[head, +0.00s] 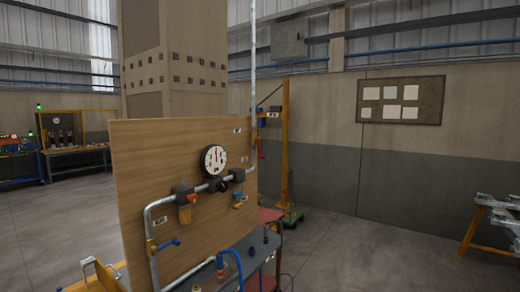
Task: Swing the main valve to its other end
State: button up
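A wooden board (140,150) stands upright at the centre left in the head view, with grey piping (205,187) across its front. Several fittings sit along the piping. One is a dark body with an orange part (193,199) and a yellow piece hanging below it. A blue handle (168,244) shows on the lower left and a smaller blue handle (240,200) on the right. I cannot tell which one is the main valve, and its end position is too small to read. A round white gauge (213,159) sits above the pipe. My gripper is not in view.
A grey-topped bench (255,250) with a bent blue pipe stands close in front of the board. A yellow frame (95,278) is at the bottom left. A yellow post (285,150) stands behind the board. Open floor (360,262) lies to the right.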

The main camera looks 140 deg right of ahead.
aim_at(259, 157)
jog(key=z, duration=5.25)
jog(key=k, duration=0.55)
jog(key=z, duration=0.75)
jog(key=i, duration=2.1)
jog(key=u, duration=0.8)
